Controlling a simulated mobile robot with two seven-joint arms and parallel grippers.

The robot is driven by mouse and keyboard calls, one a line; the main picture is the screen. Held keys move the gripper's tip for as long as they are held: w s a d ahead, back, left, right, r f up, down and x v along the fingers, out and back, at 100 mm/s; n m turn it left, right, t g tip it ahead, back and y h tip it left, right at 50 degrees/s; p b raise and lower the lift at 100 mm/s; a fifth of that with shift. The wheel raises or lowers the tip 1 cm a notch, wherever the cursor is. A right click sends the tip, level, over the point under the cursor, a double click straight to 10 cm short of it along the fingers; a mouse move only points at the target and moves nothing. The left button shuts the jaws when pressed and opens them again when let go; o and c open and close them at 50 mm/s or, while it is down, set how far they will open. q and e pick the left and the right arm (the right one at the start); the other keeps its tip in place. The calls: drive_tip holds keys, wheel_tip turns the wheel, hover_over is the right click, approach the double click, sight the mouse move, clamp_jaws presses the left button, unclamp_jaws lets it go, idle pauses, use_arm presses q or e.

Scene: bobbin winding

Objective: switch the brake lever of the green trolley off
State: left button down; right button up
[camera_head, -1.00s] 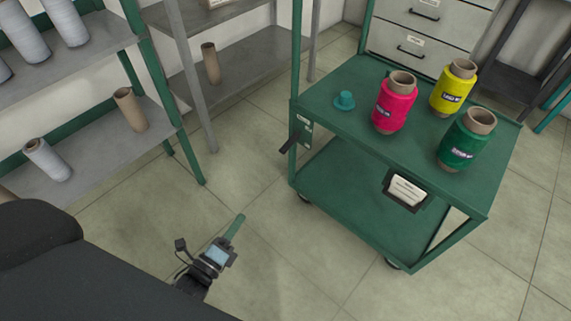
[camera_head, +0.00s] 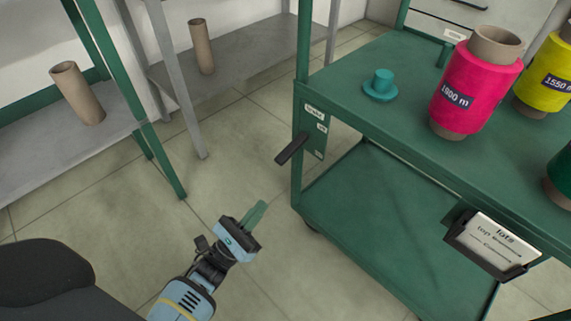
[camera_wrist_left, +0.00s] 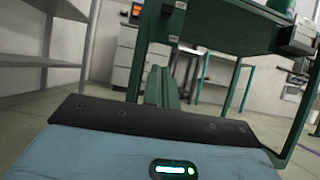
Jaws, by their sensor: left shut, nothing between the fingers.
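The green trolley (camera_head: 345,87) stands at the right. Its black brake lever (camera_head: 291,148) sits on a small labelled plate (camera_head: 315,131) at the near left corner post and slants down to the left. The small lettering on the plate is hard to read. My left gripper (camera_head: 256,212) is shut and empty, with its green fingers together. It is below and left of the lever, apart from it, over the floor. My right gripper is not in view.
On the trolley top are a teal peg (camera_head: 381,86), a pink cone (camera_head: 474,85), a yellow cone (camera_head: 551,80) and part of a green cone. A card holder (camera_head: 490,243) hangs on its front edge. Shelves with cardboard tubes (camera_head: 78,93) stand left. The floor between is clear.

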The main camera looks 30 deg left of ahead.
sight(292, 149)
use_arm(q)
drive_tip(key=w+d+r, duration=0.2)
drive_tip(key=w+r, duration=0.5)
drive_tip(key=r, duration=0.1)
drive_tip(key=shift+w+d+r+b, duration=0.25)
drive_tip(key=shift+r+b, duration=0.05)
drive_tip(key=shift+b, duration=0.05)
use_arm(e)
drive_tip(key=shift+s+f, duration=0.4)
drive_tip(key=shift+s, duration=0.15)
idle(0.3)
